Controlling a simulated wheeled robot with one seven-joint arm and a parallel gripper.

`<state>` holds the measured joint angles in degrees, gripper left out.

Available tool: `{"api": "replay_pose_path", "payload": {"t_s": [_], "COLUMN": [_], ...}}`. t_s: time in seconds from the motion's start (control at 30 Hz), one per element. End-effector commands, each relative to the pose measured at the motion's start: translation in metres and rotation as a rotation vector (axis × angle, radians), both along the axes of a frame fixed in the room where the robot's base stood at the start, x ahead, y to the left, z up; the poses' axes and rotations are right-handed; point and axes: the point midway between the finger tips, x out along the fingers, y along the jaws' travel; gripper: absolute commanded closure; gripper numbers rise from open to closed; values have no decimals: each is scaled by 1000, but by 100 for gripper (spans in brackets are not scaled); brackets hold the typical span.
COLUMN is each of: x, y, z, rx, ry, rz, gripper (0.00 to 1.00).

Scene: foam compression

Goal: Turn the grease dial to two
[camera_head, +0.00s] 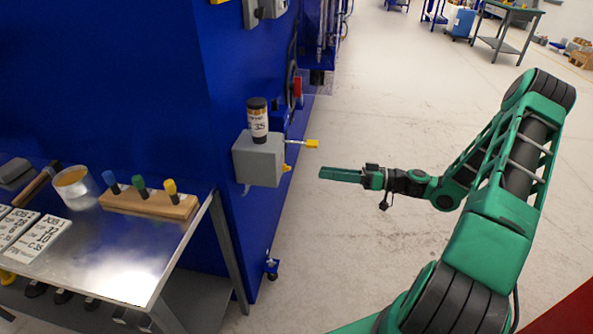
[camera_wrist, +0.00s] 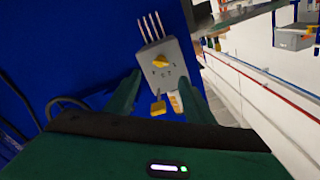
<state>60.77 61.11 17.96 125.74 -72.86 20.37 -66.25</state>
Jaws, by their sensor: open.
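The yellow grease dial (camera_head: 286,168) is on the right face of a grey box (camera_head: 258,160) fixed to the blue machine. In the wrist view the dial (camera_wrist: 161,61) shows face-on on the box (camera_wrist: 176,52), with small dark marks beside it. I cannot read which mark it points to. A yellow-tipped lever (camera_head: 312,144) sticks out above the dial; it also shows in the wrist view (camera_wrist: 158,108). My gripper (camera_head: 322,173) is open and empty, to the right of the dial and apart from it. In the wrist view its fingers (camera_wrist: 160,76) flank the dial.
A labelled bottle (camera_head: 257,121) stands on the box. A metal bench (camera_head: 125,262) at left holds a wooden block (camera_head: 148,203) with coloured-top pegs, a clear cup (camera_head: 76,186) and cards (camera_head: 38,238). The floor right of the machine is clear around my gripper.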

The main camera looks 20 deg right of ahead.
Motion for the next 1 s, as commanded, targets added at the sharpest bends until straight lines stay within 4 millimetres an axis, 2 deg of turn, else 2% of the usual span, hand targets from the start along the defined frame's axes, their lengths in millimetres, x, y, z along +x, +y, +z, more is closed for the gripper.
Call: {"api": "replay_pose_path", "payload": {"t_s": [0.5,0.7,1.0], "x": [41,48,49], "y": [73,85,87], "z": [0,0,0], "rx": [-2,-3,-3], "ry": [3,3,3], "rz": [4,2,2], "gripper": [52,52,52]}}
